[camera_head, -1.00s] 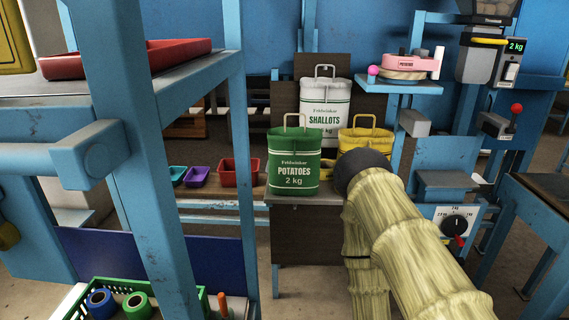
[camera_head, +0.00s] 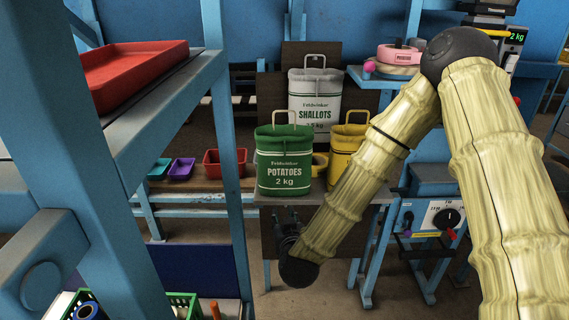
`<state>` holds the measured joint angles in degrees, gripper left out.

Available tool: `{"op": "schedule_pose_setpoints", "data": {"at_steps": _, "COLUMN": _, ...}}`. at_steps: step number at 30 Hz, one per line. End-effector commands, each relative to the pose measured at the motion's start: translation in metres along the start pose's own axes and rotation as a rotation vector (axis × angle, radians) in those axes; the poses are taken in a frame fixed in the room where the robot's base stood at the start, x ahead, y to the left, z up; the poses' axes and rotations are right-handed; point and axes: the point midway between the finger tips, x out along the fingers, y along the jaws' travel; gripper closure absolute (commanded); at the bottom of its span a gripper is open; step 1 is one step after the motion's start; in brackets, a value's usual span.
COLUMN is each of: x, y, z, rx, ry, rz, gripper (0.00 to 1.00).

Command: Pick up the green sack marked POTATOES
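The green sack marked POTATOES 2 kg (camera_head: 284,165) stands upright on a small table (camera_head: 340,197), near its front left edge. Its tan loop handle (camera_head: 286,118) stands up from the top. My arm reaches down from the upper right, and its dark end, where my gripper (camera_head: 290,232) seems to be, is in front of the table, below and close to the sack. I cannot tell whether the dark end touches the table.
A white SHALLOTS sack (camera_head: 315,98) stands behind, and a yellow sack (camera_head: 346,146) stands to the right, partly behind my arm. A blue rack (camera_head: 228,150) with a red tray (camera_head: 130,70) is at the left. Small bins (camera_head: 224,161) sit on a low shelf. A dial box (camera_head: 430,217) is at right.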

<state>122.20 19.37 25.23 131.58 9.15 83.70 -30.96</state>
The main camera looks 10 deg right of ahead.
Motion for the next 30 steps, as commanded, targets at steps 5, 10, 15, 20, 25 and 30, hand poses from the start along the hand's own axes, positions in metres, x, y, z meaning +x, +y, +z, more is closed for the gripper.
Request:
{"op": "schedule_pose_setpoints", "data": {"at_steps": 5, "x": 0.005, "y": 0.008, "z": -0.102, "rx": 0.012, "ry": 0.185, "rz": 0.09, "gripper": 0.7}}
{"op": "schedule_pose_setpoints", "data": {"at_steps": 10, "x": 0.005, "y": 0.013, "z": -0.14, "rx": 0.014, "ry": 0.253, "rz": 0.133, "gripper": 0.7}}
{"op": "schedule_pose_setpoints", "data": {"at_steps": 15, "x": 0.023, "y": 0.017, "z": -0.149, "rx": 0.015, "ry": 0.262, "rz": 0.139, "gripper": 0.7}}
{"op": "schedule_pose_setpoints", "data": {"at_steps": 20, "x": 0.044, "y": 0.019, "z": -0.154, "rx": 0.014, "ry": 0.26, "rz": 0.138, "gripper": 0.7}}
{"op": "schedule_pose_setpoints", "data": {"at_steps": 25, "x": 0.055, "y": 0.02, "z": -0.156, "rx": 0.014, "ry": 0.26, "rz": 0.136, "gripper": 0.7}}
{"op": "schedule_pose_setpoints", "data": {"at_steps": 30, "x": 0.066, "y": 0.021, "z": -0.158, "rx": 0.015, "ry": 0.258, "rz": 0.136, "gripper": 0.7}}
